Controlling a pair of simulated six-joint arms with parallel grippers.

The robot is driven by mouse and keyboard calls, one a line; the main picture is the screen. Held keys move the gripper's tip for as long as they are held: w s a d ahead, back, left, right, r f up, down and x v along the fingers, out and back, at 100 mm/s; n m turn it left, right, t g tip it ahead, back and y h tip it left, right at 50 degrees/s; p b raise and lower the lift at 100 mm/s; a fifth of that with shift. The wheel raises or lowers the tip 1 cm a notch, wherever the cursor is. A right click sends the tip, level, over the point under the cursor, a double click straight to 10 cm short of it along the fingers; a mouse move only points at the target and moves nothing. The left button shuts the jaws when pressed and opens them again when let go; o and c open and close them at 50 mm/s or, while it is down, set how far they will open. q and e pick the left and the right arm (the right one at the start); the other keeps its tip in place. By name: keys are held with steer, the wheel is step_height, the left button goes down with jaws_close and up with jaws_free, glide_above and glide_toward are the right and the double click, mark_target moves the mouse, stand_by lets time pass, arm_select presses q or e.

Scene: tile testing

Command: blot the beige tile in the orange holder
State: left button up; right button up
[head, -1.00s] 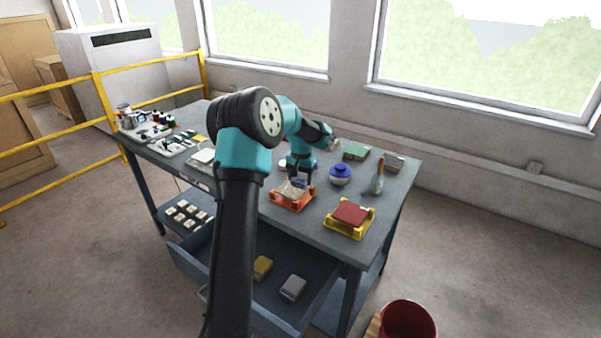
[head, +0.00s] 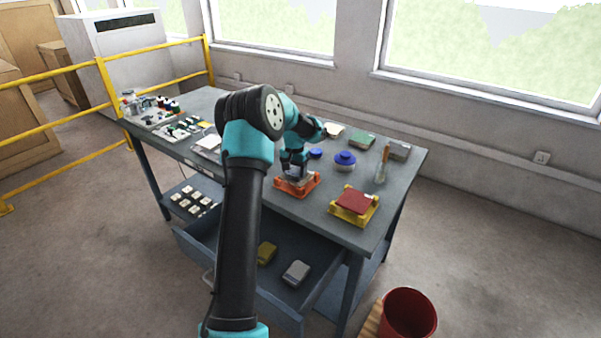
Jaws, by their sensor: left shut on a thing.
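The orange holder (head: 312,186) sits on the bench top near its front edge. A flat greyish piece (head: 299,176) shows over it, right at the fingertips; I cannot tell whether this is the beige tile, a held blotting piece, or both. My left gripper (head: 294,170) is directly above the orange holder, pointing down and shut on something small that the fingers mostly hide. Whether the held thing touches the tile is too small to tell. My right gripper is not in view.
A yellow holder with a red tile (head: 353,202) stands to the right. Behind are a blue-lidded jar (head: 345,160), a brush (head: 382,166), a green block (head: 362,139) and a grey block (head: 399,149). An open drawer (head: 325,285) juts out below. A red bucket (head: 408,312) stands on the floor.

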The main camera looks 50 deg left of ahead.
mark_target(306, 180)
arm_select(q)
steer(key=shift+s+a, duration=0.2)
steer(key=shift+a, duration=0.6)
steer(key=shift+s+a, duration=0.15)
steer(key=shift+a, duration=0.6)
steer(key=shift+w+d, duration=0.3)
steer(key=shift+d, duration=1.05)
steer(key=shift+w+d, duration=0.3)
steer(key=shift+d, duration=1.05)
steer(key=shift+w+d, duration=0.3)
steer(key=shift+d, duration=1.05)
steer(key=shift+s+a+f, duration=0.1)
steer(key=shift+s+a, duration=0.1)
steer(key=shift+a, duration=0.15)
steer(key=shift+s+a, duration=0.3)
steer(key=shift+a, duration=0.95)
steer(key=shift+s+a, duration=0.25)
steer(key=shift+a, duration=0.95)
steer(key=shift+s+a, duration=0.3)
steer(key=shift+a, duration=0.95)
steer(key=shift+w+d, duration=0.3)
steer(key=shift+d, duration=0.95)
steer(key=shift+w+d, duration=0.25)
steer(key=shift+d, duration=1.05)
steer(key=shift+w+d, duration=0.3)
steer(key=shift+d, duration=0.95)
steer(key=shift+w+d, duration=0.1)
steer(key=shift+d, duration=0.15)
step_height(306, 180, up, 8)
steer(key=shift+a, duration=0.1)
